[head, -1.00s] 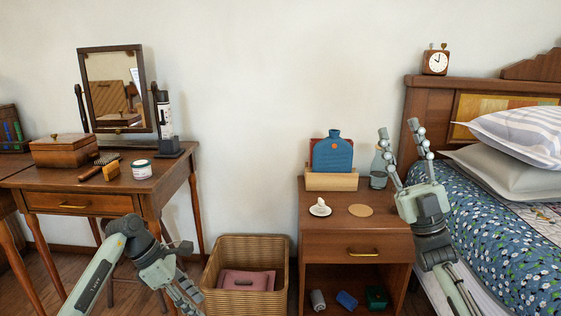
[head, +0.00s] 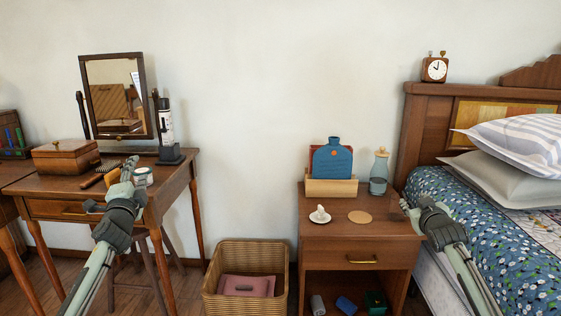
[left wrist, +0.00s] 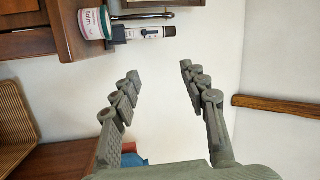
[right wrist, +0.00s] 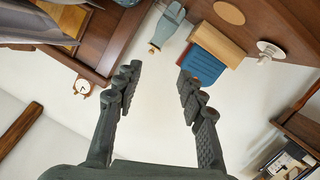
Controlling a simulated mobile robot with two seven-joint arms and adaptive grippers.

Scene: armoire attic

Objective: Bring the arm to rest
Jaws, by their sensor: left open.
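My left gripper (head: 128,170) is raised in front of the dressing table, overlapping the white and green jar in the head view. In the left wrist view its fingers (left wrist: 157,72) are spread with nothing between them. My right gripper (head: 407,207) is by the right edge of the nightstand, beside the bed. In the right wrist view its fingers (right wrist: 158,72) are spread apart and empty.
The dressing table (head: 177,186) carries a mirror, wooden box, brush and jar (head: 143,177). The nightstand (head: 335,232) holds a blue bottle (head: 332,160), a glass bottle (head: 379,172) and a coaster. A wicker basket (head: 245,305) stands between them. The bed (head: 500,235) is at right.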

